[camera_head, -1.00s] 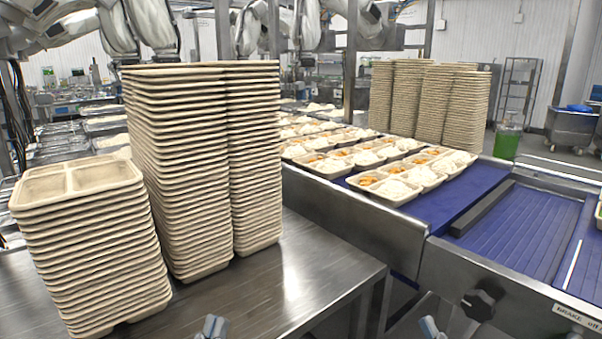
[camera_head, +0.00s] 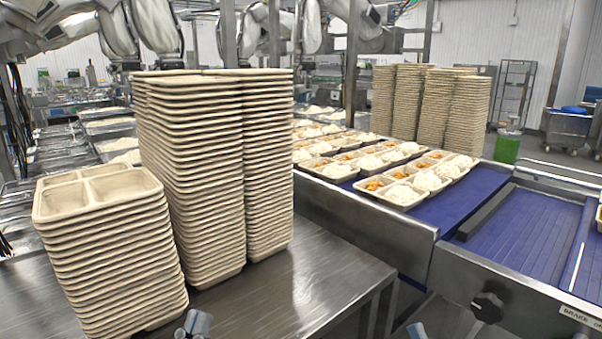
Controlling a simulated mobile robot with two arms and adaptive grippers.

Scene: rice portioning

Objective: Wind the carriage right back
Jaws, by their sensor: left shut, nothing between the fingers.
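A black knob (camera_head: 488,307) sits on the steel front face of the conveyor frame at lower right. A label reading "BRAKE" (camera_head: 580,317) is beside it, partly cut off by the frame edge. A blue slatted bed (camera_head: 527,236) lies above the knob; I cannot tell whether it is the carriage. My left gripper (camera_head: 195,325) shows only as a grey-blue tip at the bottom edge, in front of the tray stacks; it is shut and empty.
Tall stacks of empty beige trays (camera_head: 192,180) and a shorter stack (camera_head: 112,250) stand on a steel table (camera_head: 330,280). Filled trays (camera_head: 403,193) line the blue belt (camera_head: 440,213). More stacks (camera_head: 433,105) and a green bin (camera_head: 507,147) stand behind. The table's right front part is clear.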

